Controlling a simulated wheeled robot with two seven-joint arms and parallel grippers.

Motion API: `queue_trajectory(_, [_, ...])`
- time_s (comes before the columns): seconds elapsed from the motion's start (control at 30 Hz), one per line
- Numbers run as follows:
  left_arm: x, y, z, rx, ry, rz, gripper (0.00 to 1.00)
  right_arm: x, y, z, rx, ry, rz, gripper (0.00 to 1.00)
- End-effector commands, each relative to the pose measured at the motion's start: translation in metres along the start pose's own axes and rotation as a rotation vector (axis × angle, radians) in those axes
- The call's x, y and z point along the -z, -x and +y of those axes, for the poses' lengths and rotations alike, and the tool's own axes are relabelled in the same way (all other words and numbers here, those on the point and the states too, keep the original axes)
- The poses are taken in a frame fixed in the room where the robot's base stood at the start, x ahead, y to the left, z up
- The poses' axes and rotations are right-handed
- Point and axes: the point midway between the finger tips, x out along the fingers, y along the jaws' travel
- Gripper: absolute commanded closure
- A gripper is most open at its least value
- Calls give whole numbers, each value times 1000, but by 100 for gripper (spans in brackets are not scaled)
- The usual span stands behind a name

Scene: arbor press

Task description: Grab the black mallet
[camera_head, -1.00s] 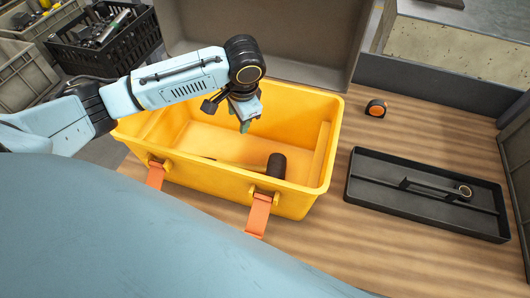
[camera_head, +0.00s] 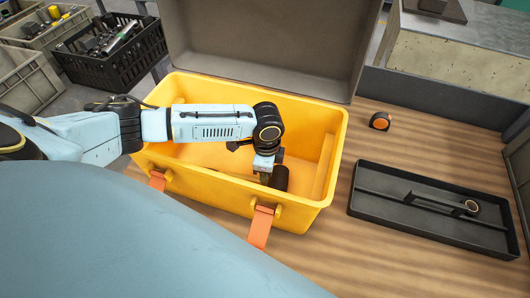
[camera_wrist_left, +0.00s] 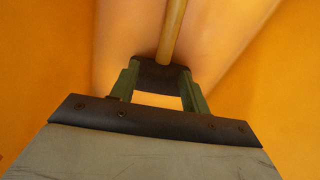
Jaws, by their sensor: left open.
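The black mallet lies inside the yellow toolbox (camera_head: 330,150). Its dark head (camera_head: 281,178) shows just to the right of my left gripper (camera_head: 264,178) in the head view. In the left wrist view the mallet head (camera_wrist_left: 160,75) sits at the tips of my two green fingers, and its wooden handle (camera_wrist_left: 173,30) runs away toward the top. My left gripper (camera_wrist_left: 159,78) is open, with a finger at each side of the head. I cannot tell whether the fingers touch it. My forearm hides part of the box. My right gripper is not in view.
The toolbox's raised grey lid (camera_head: 265,45) stands behind the box. Crates (camera_head: 115,65) stand at the far left.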

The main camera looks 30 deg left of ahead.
Motion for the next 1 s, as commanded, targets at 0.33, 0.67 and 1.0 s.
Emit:
queue_trajectory(0.33, [-5, -33, -5, -1, 2, -2, 54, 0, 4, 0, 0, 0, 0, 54])
queue_trajectory(0.67, [-5, -58, -5, 1, 0, 0, 54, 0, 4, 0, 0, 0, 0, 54])
queue_trajectory(1.0, [-6, -57, -5, 0, 1, 0, 80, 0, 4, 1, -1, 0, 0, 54])
